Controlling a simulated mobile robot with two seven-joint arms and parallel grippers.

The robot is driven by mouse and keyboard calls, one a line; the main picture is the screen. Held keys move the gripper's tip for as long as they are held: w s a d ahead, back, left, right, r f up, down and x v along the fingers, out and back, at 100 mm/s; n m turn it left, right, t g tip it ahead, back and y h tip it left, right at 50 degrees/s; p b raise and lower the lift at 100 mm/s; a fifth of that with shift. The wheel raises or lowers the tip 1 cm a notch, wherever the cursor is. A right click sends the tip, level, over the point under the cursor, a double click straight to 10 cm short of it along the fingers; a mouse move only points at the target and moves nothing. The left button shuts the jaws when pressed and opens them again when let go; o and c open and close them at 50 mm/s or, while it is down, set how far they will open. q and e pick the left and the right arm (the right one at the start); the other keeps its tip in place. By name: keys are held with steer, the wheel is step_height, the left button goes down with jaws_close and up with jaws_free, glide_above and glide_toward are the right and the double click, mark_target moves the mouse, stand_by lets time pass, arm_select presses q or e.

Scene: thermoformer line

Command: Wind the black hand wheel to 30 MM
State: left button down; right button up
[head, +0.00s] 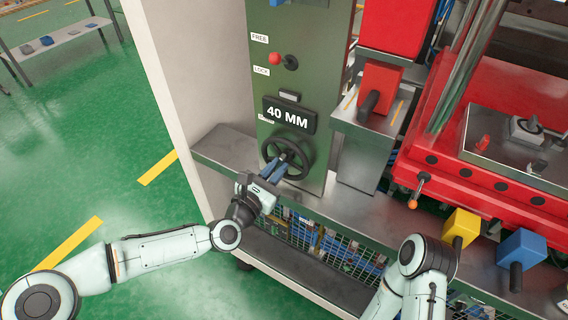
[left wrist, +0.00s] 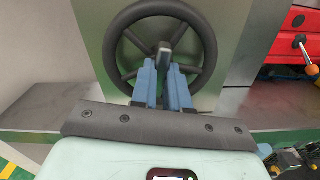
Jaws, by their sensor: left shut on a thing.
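The black hand wheel (head: 307,152) is mounted on the green panel, below a black display (head: 289,114) that reads 40 MM. My left gripper (head: 283,164) reaches up to the wheel from the lower left, its blue fingers shut on the wheel's handle. In the left wrist view the wheel (left wrist: 203,35) fills the top middle, and the grey handle (left wrist: 164,48) stands between the fingertips of my left gripper (left wrist: 164,66). My right arm shows at the bottom right of the head view, but its gripper is not visible.
A red-knobbed lever (head: 275,59) sits between the FREE and LOCK labels above the display. Red machinery (head: 440,150) and yellow (head: 462,226) and blue (head: 522,248) blocks with black handles are at the right. Open green floor lies left.

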arm_select(q)
steer(key=shift+n, duration=1.4)
steer(key=n+b, duration=0.1)
steer(key=n, duration=0.1)
steer(key=shift+n, duration=0.4)
steer(key=c, duration=1)
jaws_free()
steer(key=shift+c, duration=0.2)
